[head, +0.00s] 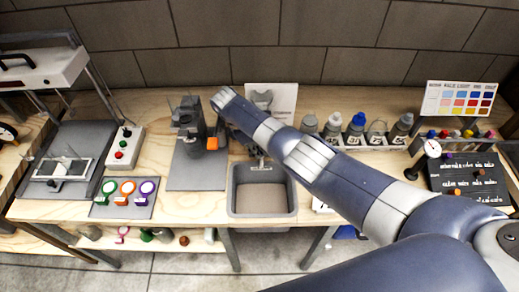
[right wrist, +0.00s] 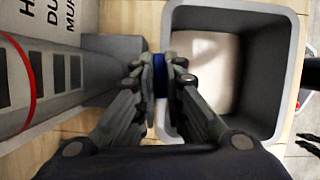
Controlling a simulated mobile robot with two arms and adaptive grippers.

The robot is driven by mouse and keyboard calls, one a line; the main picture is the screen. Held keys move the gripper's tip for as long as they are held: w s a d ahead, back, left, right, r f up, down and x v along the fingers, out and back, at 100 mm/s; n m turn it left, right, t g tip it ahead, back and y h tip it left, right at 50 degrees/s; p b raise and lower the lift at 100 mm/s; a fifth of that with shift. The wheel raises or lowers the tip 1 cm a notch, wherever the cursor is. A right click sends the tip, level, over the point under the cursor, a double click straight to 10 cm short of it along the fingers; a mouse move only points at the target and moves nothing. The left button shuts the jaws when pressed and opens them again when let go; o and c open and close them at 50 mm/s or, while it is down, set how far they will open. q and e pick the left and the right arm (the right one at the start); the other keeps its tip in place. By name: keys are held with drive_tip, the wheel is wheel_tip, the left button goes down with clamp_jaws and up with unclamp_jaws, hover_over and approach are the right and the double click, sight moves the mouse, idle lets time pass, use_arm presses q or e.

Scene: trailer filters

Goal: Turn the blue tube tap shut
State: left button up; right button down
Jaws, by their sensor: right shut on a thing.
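In the right wrist view the fingertips of my right gripper (right wrist: 158,82) are shut on the blue tap (right wrist: 159,68), a narrow upright blue strip between the pads. Most of the tap is hidden by the fingers, so its angle cannot be told. A grey tube (right wrist: 40,85) with dark scale marks and a red ring lies to the left of the fingers. In the head view my right arm reaches across from the lower right, and its forearm hides most of the gripper and the tap. My left gripper is not in view.
A grey sink (head: 262,199) is below the gripper, and its rim shows close on the right in the right wrist view. A grey device with an orange part (head: 212,143) stands left. Several bottles (head: 357,126) stand in a rack right. A white sign (right wrist: 62,18) is behind.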

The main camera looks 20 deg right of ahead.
idle(0.3)
drive_tip(key=c, duration=1.7)
unclamp_jaws()
drive_tip(key=shift+v, duration=4.05)
